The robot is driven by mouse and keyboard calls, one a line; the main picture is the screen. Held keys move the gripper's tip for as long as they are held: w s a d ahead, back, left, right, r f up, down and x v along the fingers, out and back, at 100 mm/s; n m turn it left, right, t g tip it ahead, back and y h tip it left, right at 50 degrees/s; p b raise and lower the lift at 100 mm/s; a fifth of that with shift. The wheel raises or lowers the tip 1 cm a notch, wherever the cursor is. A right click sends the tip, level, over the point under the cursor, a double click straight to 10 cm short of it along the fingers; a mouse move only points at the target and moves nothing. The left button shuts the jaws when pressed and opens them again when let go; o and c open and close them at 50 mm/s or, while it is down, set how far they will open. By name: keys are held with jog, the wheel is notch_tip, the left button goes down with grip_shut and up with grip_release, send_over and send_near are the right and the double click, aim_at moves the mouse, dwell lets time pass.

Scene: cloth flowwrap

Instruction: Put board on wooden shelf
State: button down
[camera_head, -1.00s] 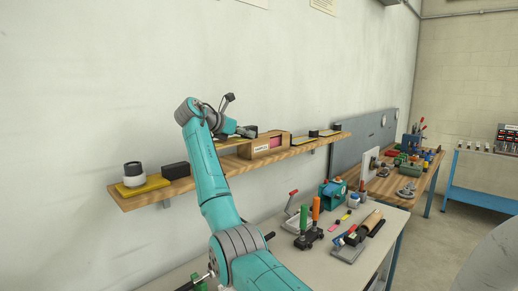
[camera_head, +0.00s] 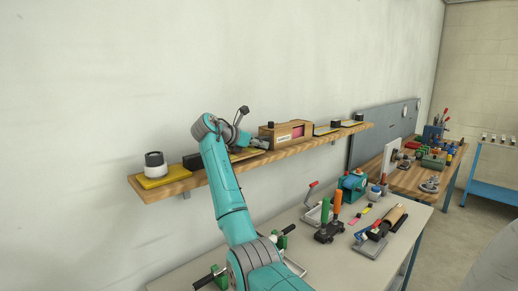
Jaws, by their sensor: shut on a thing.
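The wooden shelf (camera_head: 290,147) runs along the wall, above the workbench. My gripper (camera_head: 260,144) is low over the middle of the shelf, left of a wooden box. It is shut on a thin, flat piece that I take to be the board (camera_head: 243,155). The board shows as a yellowish-brown strip just under the gripper, at the shelf's surface. My arm and gripper hide part of it, and I cannot tell whether it rests fully on the shelf.
A yellow plate (camera_head: 165,181) with a white and black cylinder (camera_head: 155,164) stands at the shelf's left end. A black block (camera_head: 192,160) is beside my arm. The wooden box (camera_head: 285,134) is close right of my gripper. More flat plates (camera_head: 326,130) lie farther right.

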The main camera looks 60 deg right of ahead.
aim_at(234, 155)
jog(key=shift+f, duration=0.8)
jog(key=c, duration=0.8)
grip_release()
jog(key=shift+f, duration=0.1)
jog(key=shift+o, duration=0.2)
jog(key=v, duration=1.2)
jog(key=shift+s, duration=0.1)
